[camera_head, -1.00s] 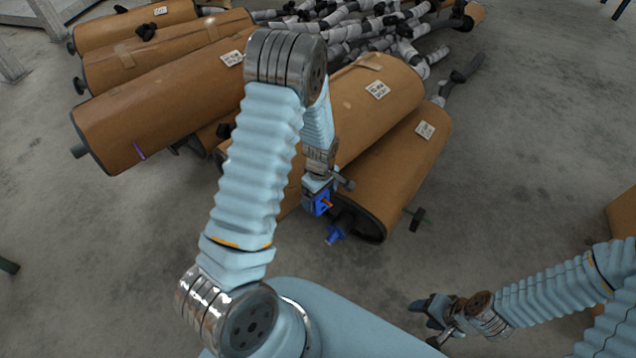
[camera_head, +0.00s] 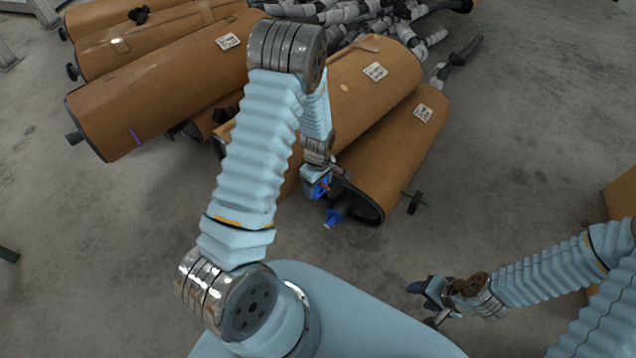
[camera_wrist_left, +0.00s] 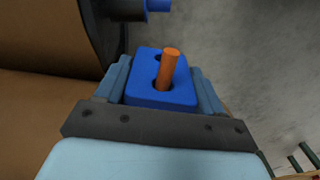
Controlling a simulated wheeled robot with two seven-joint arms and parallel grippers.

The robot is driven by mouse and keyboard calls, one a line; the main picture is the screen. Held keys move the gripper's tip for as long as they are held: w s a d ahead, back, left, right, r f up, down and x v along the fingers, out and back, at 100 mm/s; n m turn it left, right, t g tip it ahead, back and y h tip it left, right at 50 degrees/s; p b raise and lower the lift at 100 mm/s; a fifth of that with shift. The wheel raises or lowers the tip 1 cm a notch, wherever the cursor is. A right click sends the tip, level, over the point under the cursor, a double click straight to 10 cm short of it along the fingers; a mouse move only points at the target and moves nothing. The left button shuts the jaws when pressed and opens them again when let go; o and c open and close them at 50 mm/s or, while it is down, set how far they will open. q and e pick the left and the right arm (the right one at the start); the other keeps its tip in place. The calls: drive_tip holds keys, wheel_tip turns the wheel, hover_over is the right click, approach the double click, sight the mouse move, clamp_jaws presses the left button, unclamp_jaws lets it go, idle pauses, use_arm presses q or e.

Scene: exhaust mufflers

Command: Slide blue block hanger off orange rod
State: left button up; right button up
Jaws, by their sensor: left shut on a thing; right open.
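The blue block hanger (camera_wrist_left: 150,94) shows in the left wrist view between the two fingers of my left gripper (camera_wrist_left: 165,90), which is shut on it. The orange rod (camera_wrist_left: 168,66) stands up through one hole of the block, and a second hole shows beside it. In the head view the blue block (camera_head: 319,187) and my left gripper (camera_head: 317,184) are small, beside the front end of the lower muffler. Most of the rod is hidden there. My right gripper (camera_head: 428,297) is open and empty over bare floor at lower right.
Several brown-wrapped mufflers (camera_head: 385,158) are stacked behind and beside my left gripper, with grey wrapped pipes (camera_head: 345,28) at the back. A blue fitting (camera_head: 334,217) sticks out of the nearest muffler's end, also seen in the wrist view (camera_wrist_left: 158,5).

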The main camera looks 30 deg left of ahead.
use_arm(q)
drive_tip(key=shift+r, duration=0.2)
drive_tip(key=shift+d, duration=0.1)
drive_tip(key=s+d, duration=0.2)
drive_tip(key=d, duration=0.6)
drive_tip(key=shift+d, duration=0.25)
idle(1.2)
drive_tip(key=shift+s, duration=0.1)
idle(0.4)
